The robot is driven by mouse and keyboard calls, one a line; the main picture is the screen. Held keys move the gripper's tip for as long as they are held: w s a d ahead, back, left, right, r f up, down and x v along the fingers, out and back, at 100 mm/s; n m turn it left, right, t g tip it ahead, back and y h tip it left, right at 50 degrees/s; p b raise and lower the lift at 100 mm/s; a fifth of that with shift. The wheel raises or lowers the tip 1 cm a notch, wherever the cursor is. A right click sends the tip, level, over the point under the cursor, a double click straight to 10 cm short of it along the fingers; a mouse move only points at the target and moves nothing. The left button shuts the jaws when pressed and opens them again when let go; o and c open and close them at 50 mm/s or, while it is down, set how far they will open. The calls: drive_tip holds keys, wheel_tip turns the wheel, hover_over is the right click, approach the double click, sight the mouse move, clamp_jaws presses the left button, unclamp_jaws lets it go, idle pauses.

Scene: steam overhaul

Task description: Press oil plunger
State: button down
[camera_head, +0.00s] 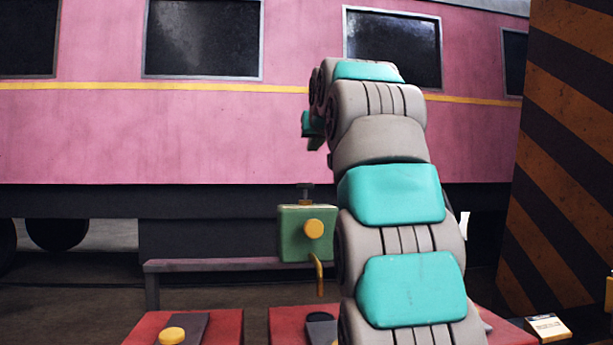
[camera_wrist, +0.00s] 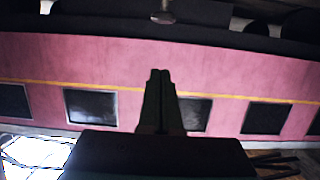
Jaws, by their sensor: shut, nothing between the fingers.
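A green oiler box (camera_head: 293,236) with a round yellow knob (camera_head: 314,229) on its front stands left of my arm in the head view. A dark plunger (camera_head: 305,192) with a flat cap sticks up from its top. A bent brass spout (camera_head: 319,272) hangs below the box. My gripper (camera_wrist: 160,73) is shut and empty in the wrist view, its dark fingers together. In the head view my arm's end is above and slightly right of the plunger, apart from it; the fingertips are hard to make out there. A small pale knob-like part at the wrist view's top edge is unclear.
A pink train carriage (camera_head: 220,136) fills the background. A low bench (camera_head: 215,265) stands behind the oiler. Red blocks (camera_head: 222,327) with a yellow button (camera_head: 172,335) lie in front. A striped pillar (camera_head: 564,150) stands at right. Space left of the oiler is open.

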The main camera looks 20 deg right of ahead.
drive_tip(key=shift+w, duration=0.1)
drive_tip(key=p, duration=0.1)
hover_over(305, 186)
drive_tip(key=shift+f, duration=1.9)
drive_tip(key=shift+s+d+f+b, duration=0.1)
drive_tip(key=shift+f+b, duration=0.1)
drive_tip(key=shift+f, duration=0.5)
drive_tip(key=shift+s+d+f+b, duration=0.1)
drive_tip(key=shift+f+b, duration=0.1)
drive_tip(key=shift+f, duration=0.45)
